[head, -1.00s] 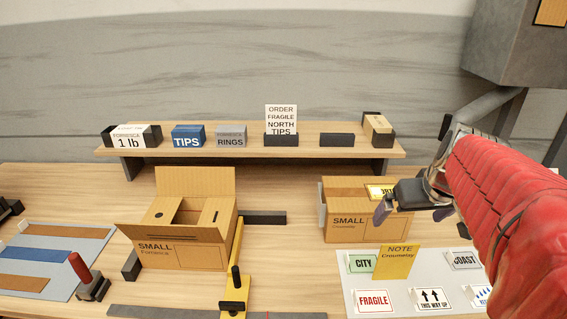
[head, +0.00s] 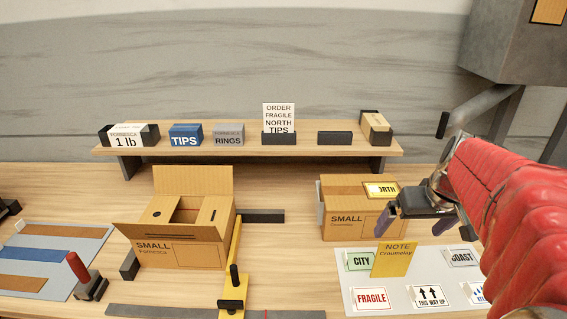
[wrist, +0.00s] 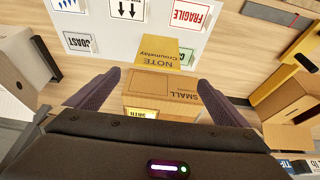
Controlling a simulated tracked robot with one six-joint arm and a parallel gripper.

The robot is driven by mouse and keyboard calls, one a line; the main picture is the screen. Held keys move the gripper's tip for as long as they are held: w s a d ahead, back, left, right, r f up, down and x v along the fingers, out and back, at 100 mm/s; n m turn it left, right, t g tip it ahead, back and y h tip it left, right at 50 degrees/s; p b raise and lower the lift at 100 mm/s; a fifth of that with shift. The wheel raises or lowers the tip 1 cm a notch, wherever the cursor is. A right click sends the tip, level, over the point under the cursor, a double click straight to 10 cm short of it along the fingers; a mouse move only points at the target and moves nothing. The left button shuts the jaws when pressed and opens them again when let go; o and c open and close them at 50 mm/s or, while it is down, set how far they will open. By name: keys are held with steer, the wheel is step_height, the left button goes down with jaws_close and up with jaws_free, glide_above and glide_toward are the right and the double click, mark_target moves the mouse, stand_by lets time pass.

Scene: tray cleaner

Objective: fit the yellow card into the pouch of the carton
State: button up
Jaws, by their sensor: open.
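A yellow card reading NOTE Croumelay (head: 396,260) stands upright at the back of the label sheet; the wrist view shows it too (wrist: 158,50). The closed carton marked SMALL Croumelay (head: 345,226) stands just behind it and also shows in the wrist view (wrist: 165,88). A yellow-edged label, partly readable as NORTH (head: 381,190), lies on the carton's top near its right end.
The label sheet (head: 352,285) holds CITY, COAST, FRAGILE and other labels. An open carton (head: 180,252) stands left, beside a yellow bar (head: 234,275) with a black knob. A shelf (head: 240,150) with small boxes and an order card runs behind.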

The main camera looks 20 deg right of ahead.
mark_target(400, 243)
steer(key=x, duration=0.5)
steer(key=shift+f, duration=0.1)
steer(key=shift+d+x, duration=0.15)
steer(key=shift+x, duration=1.15)
steer(key=shift+d+x, duration=0.15)
steer(key=shift+x, duration=1.1)
steer(key=c, duration=1.5)
steer(key=shift+r, duration=5.05)
